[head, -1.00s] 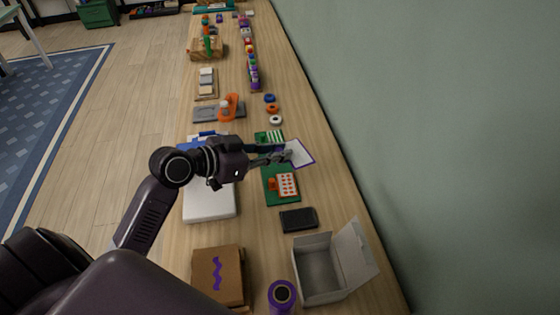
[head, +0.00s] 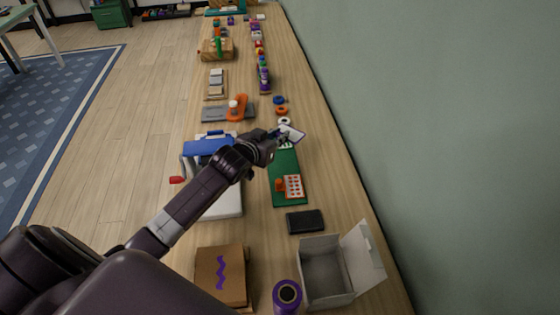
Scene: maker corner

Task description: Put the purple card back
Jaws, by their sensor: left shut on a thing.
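My left gripper (head: 281,134) is shut on a white card with a purple edge (head: 294,133). The card is tilted and sits at the far end of the green board (head: 287,190), in front of or just above it; I cannot tell whether it touches. A white card with red marks (head: 293,186) and an orange piece lie on the board's near part. A green-striped item (head: 286,146) at the far end is partly hidden by the gripper. My right gripper is not in view.
A black flat case (head: 305,221), an open white box (head: 325,273), a purple spool (head: 287,294) and a cardboard box (head: 220,274) stand nearer. A blue-topped machine (head: 208,146) with a red-handled crank is left. Small coloured rings (head: 281,110) lie beyond the card.

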